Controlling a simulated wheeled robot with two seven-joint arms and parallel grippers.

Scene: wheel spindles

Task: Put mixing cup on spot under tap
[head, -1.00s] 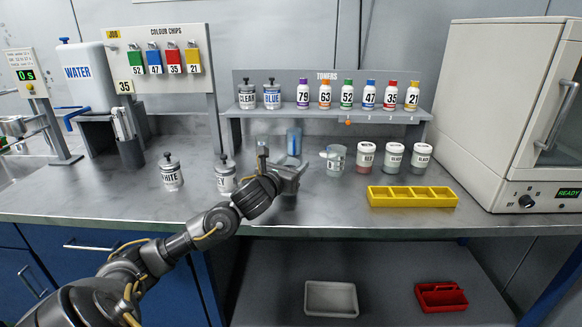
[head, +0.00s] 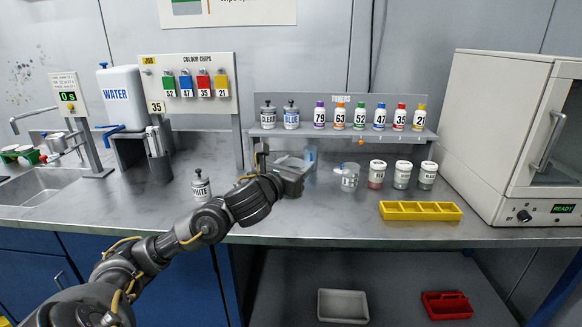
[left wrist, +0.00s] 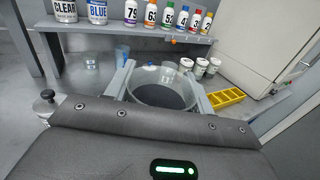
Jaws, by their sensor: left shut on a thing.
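The mixing cup is a clear round vessel (left wrist: 163,94) between the two fingers of my left gripper (left wrist: 162,88) in the left wrist view. Its dark bottom shows through the open top. The left gripper (head: 284,165) is shut on it above the middle of the bench; in the head view the gripper mostly hides the cup. The white water tank (head: 122,97) stands at the left with a blue tap (head: 104,131) on its left side. The spot under the tap is not clearly distinguishable. My right gripper is not in view.
Lidded jars (head: 402,174), a clear beaker (head: 350,177) and a yellow tray (head: 420,211) stand right of the gripper. The toner shelf (head: 345,133) is behind. A white-labelled jar (head: 201,187) and the chip board (head: 190,85) lie toward the tank. A sink (head: 42,186) is at far left.

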